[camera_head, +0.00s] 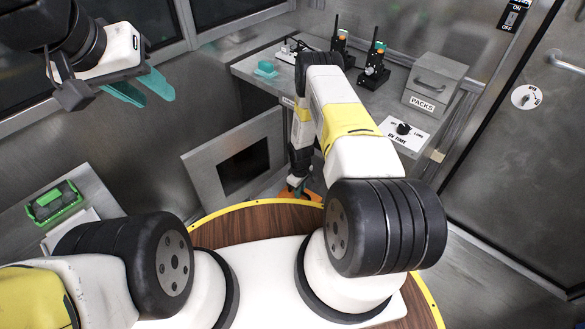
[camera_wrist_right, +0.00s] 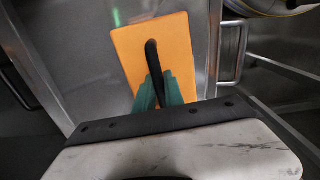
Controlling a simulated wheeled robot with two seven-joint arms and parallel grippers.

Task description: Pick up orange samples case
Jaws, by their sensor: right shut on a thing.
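The orange samples case (camera_wrist_right: 180,42) fills the upper middle of the right wrist view, with a black handle (camera_wrist_right: 152,58) on its face. My right gripper (camera_wrist_right: 158,90) has its teal fingers closed around the lower part of that handle. In the head view, only a small orange part of the case (camera_head: 313,196) shows low behind my right arm, at my right gripper (camera_head: 297,186). The rest is hidden. My left gripper (camera_head: 150,90) is raised at the upper left, empty, with its teal fingers apart.
A metal bench (camera_head: 262,82) at the back carries radios (camera_head: 374,66), a teal item (camera_head: 266,69) and a PACKS box (camera_head: 435,82). An open panel door (camera_head: 240,165) stands left of my right arm. A green case (camera_head: 53,201) lies on a left ledge.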

